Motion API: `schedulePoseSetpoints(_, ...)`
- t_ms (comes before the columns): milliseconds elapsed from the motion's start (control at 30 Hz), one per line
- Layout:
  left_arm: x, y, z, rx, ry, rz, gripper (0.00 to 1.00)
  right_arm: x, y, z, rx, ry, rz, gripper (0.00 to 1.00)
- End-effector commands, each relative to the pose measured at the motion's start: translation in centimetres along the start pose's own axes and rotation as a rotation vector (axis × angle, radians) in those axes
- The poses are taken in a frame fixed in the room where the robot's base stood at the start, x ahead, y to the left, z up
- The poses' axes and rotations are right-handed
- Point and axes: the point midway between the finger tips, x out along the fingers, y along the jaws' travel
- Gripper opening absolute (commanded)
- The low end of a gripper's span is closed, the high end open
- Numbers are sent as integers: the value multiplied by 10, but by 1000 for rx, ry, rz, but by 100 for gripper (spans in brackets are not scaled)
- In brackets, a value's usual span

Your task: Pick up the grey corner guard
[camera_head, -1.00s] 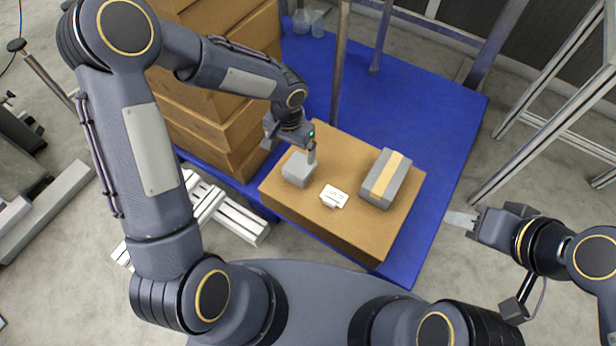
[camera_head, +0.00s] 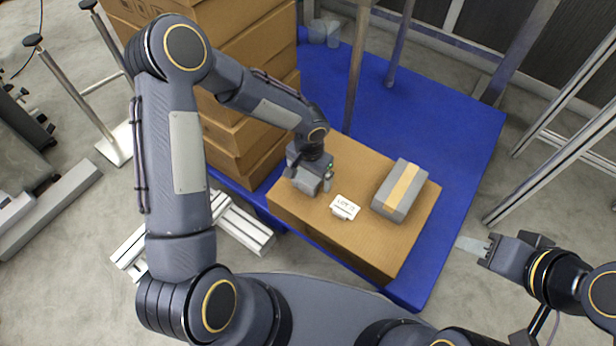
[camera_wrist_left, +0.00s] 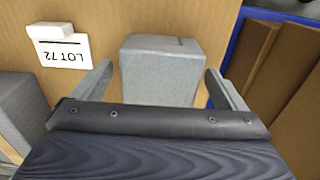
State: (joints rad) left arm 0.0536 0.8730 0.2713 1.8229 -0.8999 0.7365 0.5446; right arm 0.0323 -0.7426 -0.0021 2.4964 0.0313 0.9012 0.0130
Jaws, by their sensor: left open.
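The grey corner guard (camera_wrist_left: 160,68) is a pale grey block on the cardboard box top, near its left corner. In the head view the corner guard (camera_head: 305,187) is partly hidden under my left gripper (camera_head: 312,184). In the left wrist view my left gripper (camera_wrist_left: 158,72) is open, with one finger on each side of the guard. Gaps show between the fingers and the guard, so it is not gripped. My right gripper (camera_head: 474,245) is off to the right, away from the box; I cannot tell its opening.
The cardboard box (camera_head: 345,235) stands on a blue platform (camera_head: 455,150). A white label holder (camera_head: 345,207) and a grey box with a tan band (camera_head: 400,190) share its top. Stacked cartons (camera_head: 235,140) rise close on the left. A metal post (camera_head: 357,70) stands behind.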

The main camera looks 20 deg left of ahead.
Motion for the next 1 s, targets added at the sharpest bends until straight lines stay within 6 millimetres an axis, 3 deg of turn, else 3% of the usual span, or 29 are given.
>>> schedulePoseSetpoints(33, 0, 0, 0, 0, 0, 0, 92, 0, 0, 0, 0, 0, 0, 36)
schedulePoseSetpoints(400, -1, 0, 0, 0, 0, 0, 45, 0, 0, 0, 0, 0, 0, 36)
schedulePoseSetpoints(767, -8, 0, 0, 0, 1, 0, 45, -3, -1, -1, 0, 0, 0, 36)
schedulePoseSetpoints(1000, -42, 3, 3, 3, 2, -1, 45, -14, -6, -7, 0, 0, 0, 36)
